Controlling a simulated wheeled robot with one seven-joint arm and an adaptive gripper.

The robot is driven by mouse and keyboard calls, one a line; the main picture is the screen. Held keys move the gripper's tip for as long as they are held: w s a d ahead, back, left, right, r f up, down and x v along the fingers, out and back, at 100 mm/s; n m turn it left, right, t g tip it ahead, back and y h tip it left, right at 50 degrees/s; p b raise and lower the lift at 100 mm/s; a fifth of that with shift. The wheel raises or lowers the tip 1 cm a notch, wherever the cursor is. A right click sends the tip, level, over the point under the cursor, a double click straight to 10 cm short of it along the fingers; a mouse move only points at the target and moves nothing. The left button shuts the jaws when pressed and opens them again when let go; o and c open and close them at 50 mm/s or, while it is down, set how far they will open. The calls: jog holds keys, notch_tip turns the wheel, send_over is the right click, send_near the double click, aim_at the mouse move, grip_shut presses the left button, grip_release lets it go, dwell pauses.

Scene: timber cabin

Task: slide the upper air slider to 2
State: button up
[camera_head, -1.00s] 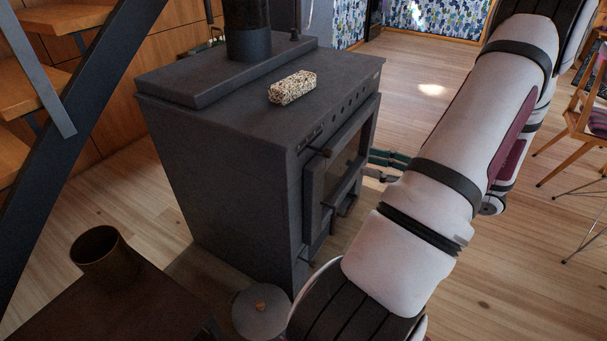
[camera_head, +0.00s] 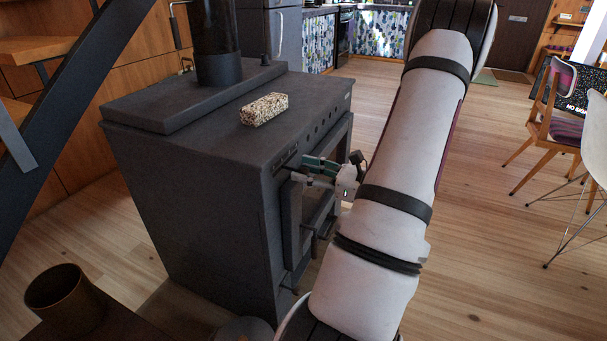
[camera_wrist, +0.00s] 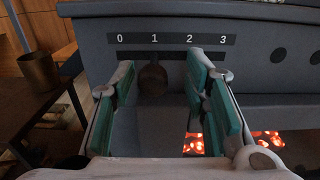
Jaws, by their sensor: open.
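The dark stove (camera_head: 200,190) carries a number strip (camera_wrist: 172,39) marked 0, 1, 2, 3 on its front, with a slot below it. The upper air slider's round brown knob (camera_wrist: 152,80) sits under the 1 in the wrist view. My gripper (camera_wrist: 160,74) is open, its green-padded fingers to the left and right of the knob, with gaps on both sides. Whether the fingertips reach as deep as the knob I cannot tell. In the head view my gripper (camera_head: 318,170) is at the stove's upper front, and the knob is hidden there.
A speckled block (camera_head: 264,109) lies on the stove top near the flue pipe (camera_head: 215,45). Embers (camera_wrist: 194,143) glow below the slider. A brown pot (camera_head: 65,297) stands at lower left. Chairs (camera_head: 556,125) stand at right on open floor.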

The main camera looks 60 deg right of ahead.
jog(key=shift+w+a, duration=0.15)
jog(key=shift+w, duration=0.3)
jog(key=shift+s+a, duration=0.1)
jog(key=shift+s+a, duration=0.15)
jog(key=c, duration=0.9)
jog(key=shift+s+a, duration=0.15)
jog(key=shift+a, duration=0.05)
grip_shut()
jog(key=d, duration=0.3)
jog(key=d+p, duration=0.1)
jog(key=shift+w+d, duration=0.3)
jog(key=shift+d, duration=0.1)
jog(key=o, duration=0.9)
grip_release()
jog(key=shift+a, duration=0.1)
jog(key=shift+s+a, duration=0.1)
jog(key=shift+a, duration=0.05)
